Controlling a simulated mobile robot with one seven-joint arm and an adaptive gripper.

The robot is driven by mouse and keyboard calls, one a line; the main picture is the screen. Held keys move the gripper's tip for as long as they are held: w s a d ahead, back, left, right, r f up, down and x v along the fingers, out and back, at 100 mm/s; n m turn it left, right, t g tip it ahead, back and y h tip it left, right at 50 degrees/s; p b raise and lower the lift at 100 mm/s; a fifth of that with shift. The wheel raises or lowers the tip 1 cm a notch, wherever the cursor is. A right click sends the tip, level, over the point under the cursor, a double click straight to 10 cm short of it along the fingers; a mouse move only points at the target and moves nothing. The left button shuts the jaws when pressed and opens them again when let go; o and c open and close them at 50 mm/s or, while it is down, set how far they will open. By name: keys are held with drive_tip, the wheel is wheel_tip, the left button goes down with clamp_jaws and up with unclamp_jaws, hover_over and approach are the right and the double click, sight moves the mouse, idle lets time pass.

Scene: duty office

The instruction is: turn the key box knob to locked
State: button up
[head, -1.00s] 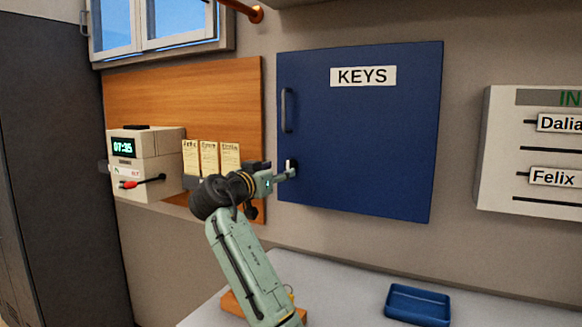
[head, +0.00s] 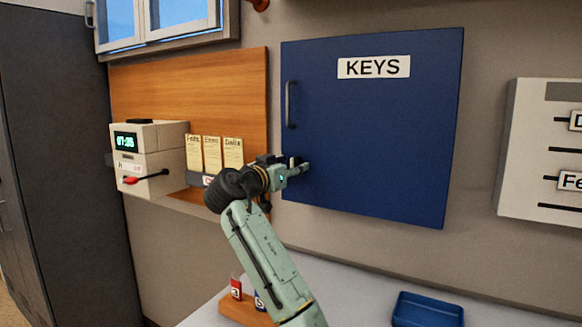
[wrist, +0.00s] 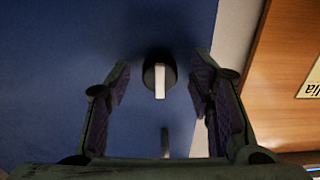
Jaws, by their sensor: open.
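The blue key box (head: 380,130) hangs on the wall with its door shut, a KEYS label near its top and a vertical handle (head: 290,104) at its left edge. Its knob (wrist: 160,74), a dark round base with a pale bar, shows in the wrist view; the bar points along the picture's vertical. My gripper (wrist: 160,95) is open, with one finger on each side of the knob and clear gaps to both. In the head view my gripper (head: 303,168) is at the box's lower left and mostly hides the knob. I cannot tell the exact depth between fingertips and knob.
A time clock (head: 148,158) and several cards (head: 213,152) are on the wooden board at left. Below are a grey counter (head: 350,290), a blue tray (head: 428,309) and a wooden block (head: 240,308) with coloured tags. A name board (head: 530,150) hangs at right.

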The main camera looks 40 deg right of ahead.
drive_tip(key=shift+c, duration=0.4)
clamp_jaws()
